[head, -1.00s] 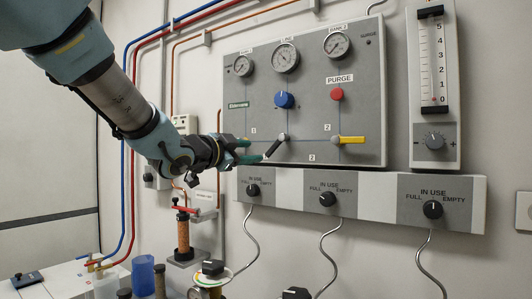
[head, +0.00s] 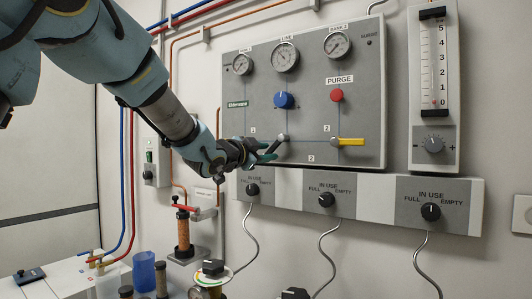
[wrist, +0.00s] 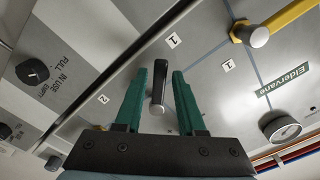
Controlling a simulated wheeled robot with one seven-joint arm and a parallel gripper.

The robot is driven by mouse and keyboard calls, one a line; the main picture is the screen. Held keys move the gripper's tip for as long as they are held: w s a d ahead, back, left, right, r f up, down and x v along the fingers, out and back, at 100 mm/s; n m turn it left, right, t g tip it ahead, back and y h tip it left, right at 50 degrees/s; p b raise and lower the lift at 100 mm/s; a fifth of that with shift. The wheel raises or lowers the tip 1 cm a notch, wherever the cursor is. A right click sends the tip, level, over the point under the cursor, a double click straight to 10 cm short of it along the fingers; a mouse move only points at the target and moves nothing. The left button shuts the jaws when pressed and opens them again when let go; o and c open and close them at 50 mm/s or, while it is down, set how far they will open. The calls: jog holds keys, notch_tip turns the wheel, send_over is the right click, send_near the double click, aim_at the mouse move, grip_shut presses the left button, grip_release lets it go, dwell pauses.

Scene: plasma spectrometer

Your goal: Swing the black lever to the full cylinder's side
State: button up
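The black lever (head: 274,146) is on the grey panel, running from its grey pivot cap down and to the left in the head view. In the wrist view the lever (wrist: 159,85) lies between the two green fingers of my gripper (wrist: 160,76). The fingers are apart, one on each side, with a visible gap to the lever. In the head view my gripper (head: 265,153) is at the lever and partly hides its lower end. Bank gauges sit at the panel's upper left (head: 243,64) and upper right (head: 337,44); their needles are too small to read.
A yellow lever (head: 348,141) points right, beside the black one. A blue knob (head: 284,100) and red purge button (head: 337,95) sit above. A strip with several FULL/EMPTY dials (head: 375,196) runs below. A flow meter (head: 434,90) stands at right.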

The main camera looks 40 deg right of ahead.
grip_shut()
dwell(1.1)
